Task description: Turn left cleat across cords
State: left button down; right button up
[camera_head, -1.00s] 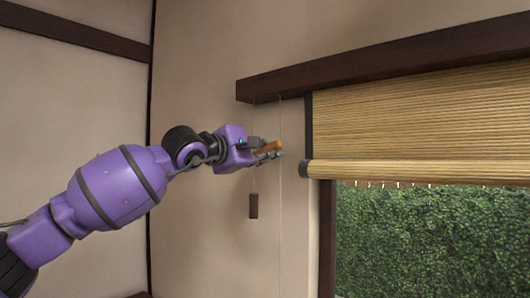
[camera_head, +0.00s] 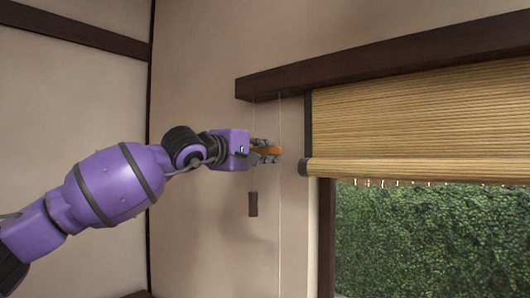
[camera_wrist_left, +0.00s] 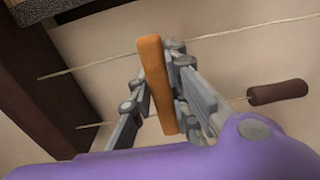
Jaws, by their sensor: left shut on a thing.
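The cleat (camera_head: 266,151) is a small orange-brown wooden bar near the wall, left of the blind. My left gripper (camera_head: 268,154) is shut on it. In the left wrist view the cleat (camera_wrist_left: 155,82) stands nearly upright between the fingers (camera_wrist_left: 160,95). It crosses in front of one thin pale cord (camera_wrist_left: 95,66). A second cord (camera_wrist_left: 100,123) passes behind the fingers to a dark brown pull (camera_wrist_left: 278,92). In the head view one cord (camera_head: 280,215) hangs just right of the fingertips, and the pull (camera_head: 252,204) hangs below the gripper. My right gripper is out of view.
A bamboo blind (camera_head: 420,120), partly rolled up, hangs under a dark beam (camera_head: 380,65) at the right. A green hedge (camera_head: 430,235) shows through the window below it. The plain wall (camera_head: 215,250) below my left arm is clear.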

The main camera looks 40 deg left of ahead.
pick_arm(q)
jog(key=c, duration=1.6)
grip_release()
jog(key=shift+c, duration=0.2)
jog(key=shift+s+a+f, duration=0.15)
jog(key=shift+s+a, duration=0.3)
jog(key=shift+s, duration=0.2)
jog(key=shift+s+d, duration=0.5)
jog(key=shift+s, duration=0.3)
jog(key=s+a, duration=0.1)
jog(key=s, duration=0.8)
